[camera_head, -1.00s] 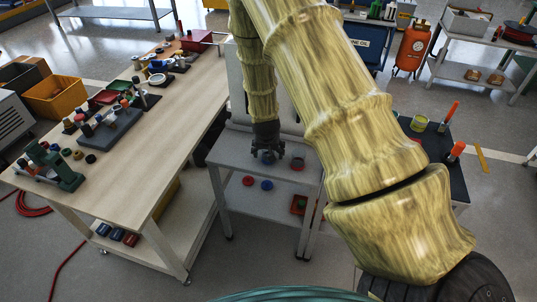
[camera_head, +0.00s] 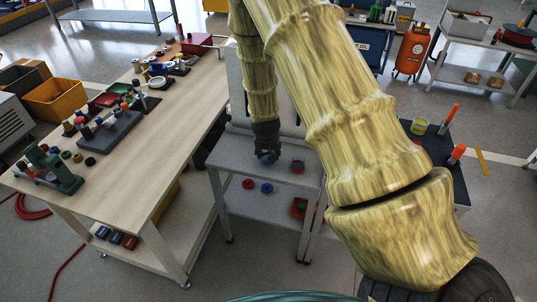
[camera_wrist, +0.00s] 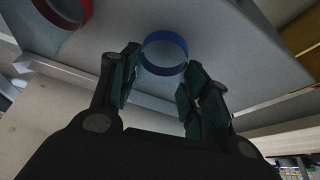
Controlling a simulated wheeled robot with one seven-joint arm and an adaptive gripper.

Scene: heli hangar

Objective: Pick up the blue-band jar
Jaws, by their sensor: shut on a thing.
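The blue-band jar (camera_head: 267,159) is at the tips of my gripper (camera_head: 266,153), over the top of the small grey stand. In the wrist view its blue band (camera_wrist: 165,40) shows as a ring between the two dark fingers of my gripper (camera_wrist: 163,64). My gripper points down and is shut on the jar. The fingers hide part of the jar, and I cannot tell whether its base touches the stand top.
A long wooden workbench (camera_head: 150,130) with several parts stands at the left.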

